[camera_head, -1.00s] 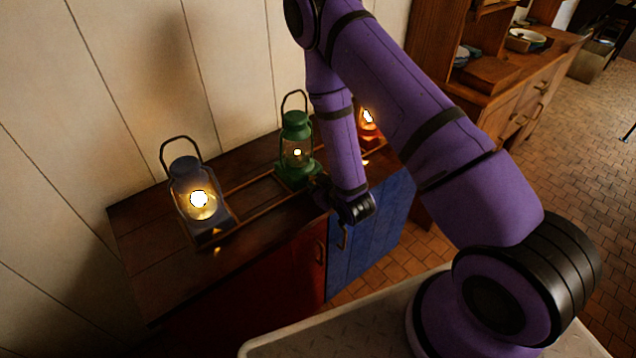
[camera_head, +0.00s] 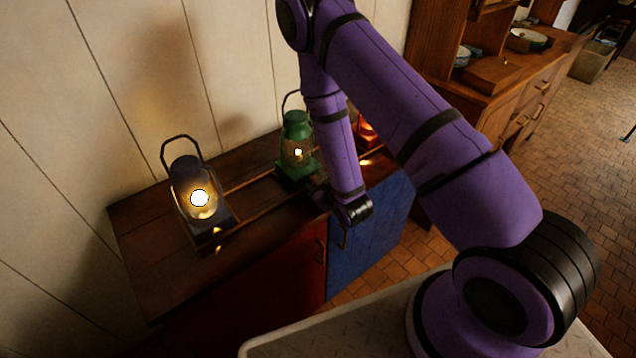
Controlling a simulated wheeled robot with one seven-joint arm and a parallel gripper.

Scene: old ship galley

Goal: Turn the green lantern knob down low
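The green lantern (camera_head: 296,128) stands upright on the dark wooden cabinet top, between two other lanterns. A small pale flame glows behind its glass. My purple arm comes down in front of its right side, and its black wrist is low at the cabinet's front edge. My gripper (camera_head: 319,194) is a small dark shape to the left of the wrist, close to the lantern's lower front right. Its fingers are too dark and small to show whether they are open or touching anything. I cannot make out the knob.
A dark lantern (camera_head: 186,170) with a bright flame stands at left. A red lantern (camera_head: 366,137) at right is partly behind my arm. A thin wooden rail (camera_head: 255,182) runs along the cabinet top (camera_head: 150,250). Red and blue doors (camera_head: 372,232) are below.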

